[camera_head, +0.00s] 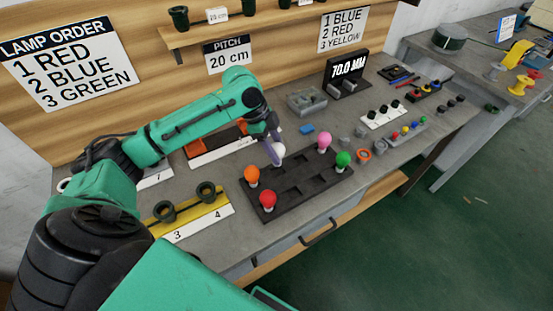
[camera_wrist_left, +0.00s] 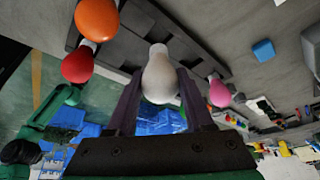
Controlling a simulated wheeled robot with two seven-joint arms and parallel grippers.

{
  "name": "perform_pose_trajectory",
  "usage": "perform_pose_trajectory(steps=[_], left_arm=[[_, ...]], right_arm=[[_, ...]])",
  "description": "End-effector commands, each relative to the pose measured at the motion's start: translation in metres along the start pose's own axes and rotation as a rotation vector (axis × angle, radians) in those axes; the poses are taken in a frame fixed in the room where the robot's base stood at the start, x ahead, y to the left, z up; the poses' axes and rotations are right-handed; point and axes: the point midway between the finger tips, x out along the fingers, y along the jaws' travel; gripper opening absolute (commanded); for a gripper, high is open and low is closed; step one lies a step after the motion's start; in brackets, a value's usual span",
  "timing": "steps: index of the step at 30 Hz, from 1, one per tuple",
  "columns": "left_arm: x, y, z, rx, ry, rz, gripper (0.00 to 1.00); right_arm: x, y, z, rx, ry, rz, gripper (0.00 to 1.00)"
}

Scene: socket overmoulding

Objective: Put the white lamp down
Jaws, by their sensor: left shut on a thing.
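The white lamp (camera_head: 278,150) is a small white bulb over the far edge of the dark tray (camera_head: 305,200). My left gripper (camera_head: 272,150) is shut on it. In the left wrist view the white lamp (camera_wrist_left: 160,78) sits between the two fingers of the left gripper (camera_wrist_left: 158,100), its narrow base pointing toward the tray (camera_wrist_left: 165,35). Whether the base touches the tray cannot be told. Orange (camera_head: 251,175), red (camera_head: 268,200), pink (camera_head: 324,141) and green (camera_head: 343,160) lamps stand in the same tray. My right gripper is not in view.
A yellow rack (camera_head: 190,215) with two dark sockets stands left of the tray. An orange-and-white fixture (camera_head: 215,145) is behind the arm. A blue block (camera_head: 307,128), grey pieces and an orange ring (camera_head: 364,155) lie behind and right. Several tray pockets are empty.

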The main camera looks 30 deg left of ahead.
Motion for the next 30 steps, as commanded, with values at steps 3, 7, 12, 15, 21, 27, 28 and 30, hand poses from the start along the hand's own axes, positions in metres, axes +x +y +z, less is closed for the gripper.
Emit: perform_pose_trajectory(steps=[3, 7, 12, 15, 21, 27, 28, 30], left_arm=[[0.017, 0.001, 0.007, -0.001, -0.001, 0.003, 0.0], [0.039, 0.001, 0.016, -0.001, 0.0, 0.003, 0.0], [0.042, 0.0, 0.017, 0.001, 0.0, 0.0, 0.0], [0.042, 0.0, 0.017, 0.0, 0.0, 0.0, 0.0], [0.044, 0.0, 0.018, 0.0, 0.0, 0.0, 0.82], [0.044, 0.0, 0.018, 0.0, 0.0, 0.0, 0.82], [0.043, 0.0, 0.018, 0.0, 0.0, 0.0, 0.82], [0.041, 0.0, 0.017, 0.001, 0.0, -0.001, 0.82]], right_arm=[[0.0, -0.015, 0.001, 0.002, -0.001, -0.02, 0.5], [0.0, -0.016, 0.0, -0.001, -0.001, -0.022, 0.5], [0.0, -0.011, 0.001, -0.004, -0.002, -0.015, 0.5], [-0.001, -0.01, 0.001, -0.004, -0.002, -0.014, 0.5], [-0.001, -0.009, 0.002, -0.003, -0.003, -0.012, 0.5], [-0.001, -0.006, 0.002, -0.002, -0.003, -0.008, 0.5], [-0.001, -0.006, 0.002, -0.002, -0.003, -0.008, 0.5], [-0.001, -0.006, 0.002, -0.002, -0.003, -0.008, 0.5]])
